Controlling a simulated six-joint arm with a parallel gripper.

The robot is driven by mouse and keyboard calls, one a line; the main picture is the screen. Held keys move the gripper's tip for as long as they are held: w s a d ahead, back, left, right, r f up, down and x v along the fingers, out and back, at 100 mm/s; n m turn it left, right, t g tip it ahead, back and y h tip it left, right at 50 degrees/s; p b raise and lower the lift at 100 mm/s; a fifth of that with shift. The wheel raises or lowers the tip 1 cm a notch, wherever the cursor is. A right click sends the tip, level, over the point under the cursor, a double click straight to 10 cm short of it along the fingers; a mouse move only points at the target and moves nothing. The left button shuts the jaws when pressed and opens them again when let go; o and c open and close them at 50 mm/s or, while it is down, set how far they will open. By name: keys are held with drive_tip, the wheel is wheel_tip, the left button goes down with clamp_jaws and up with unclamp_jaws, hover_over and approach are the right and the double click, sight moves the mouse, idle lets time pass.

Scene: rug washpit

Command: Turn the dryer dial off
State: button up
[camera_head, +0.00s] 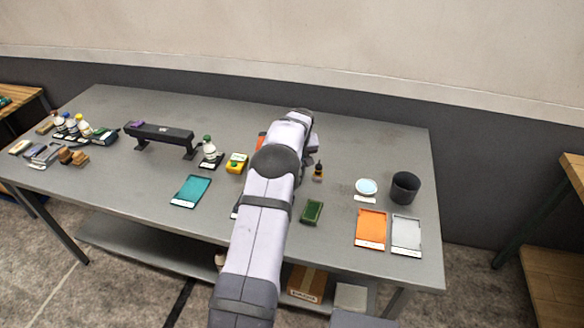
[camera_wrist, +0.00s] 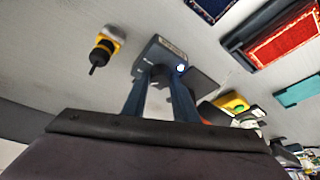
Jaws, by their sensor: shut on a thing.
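In the wrist view, a small grey-blue box (camera_wrist: 168,50), which looks like the dryer, has a pale label strip and a lit white spot on its face. My gripper (camera_wrist: 162,76) reaches up to this face with its two blue-grey fingers on either side of a small dark part, apparently the dial. The fingers are shut on it. The dial's mark and setting are hidden between the fingers. In the head view my arm covers the gripper, the dial and the box.
A teal tray (camera_head: 191,191), orange tray (camera_head: 371,229), grey tray (camera_head: 406,235) and black cup (camera_head: 405,187) stand farther out.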

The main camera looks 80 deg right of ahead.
drive_tip(key=n, duration=0.2)
drive_tip(key=shift+s+d+n+t+y+b, duration=0.1)
drive_tip(key=shift+n+t+y+b, duration=0.2)
drive_tip(key=shift+t, duration=0.1)
drive_tip(key=shift+n+y, duration=0.3)
drive_tip(key=shift+n, duration=0.7)
drive_tip(key=shift+t, duration=0.3)
drive_tip(key=o, duration=1)
drive_tip(key=shift+o, duration=0.2)
drive_tip(key=b+v, duration=0.2)
drive_tip(key=v, duration=0.5)
drive_tip(key=shift+s+r, duration=0.1)
drive_tip(key=shift+r, duration=0.05)
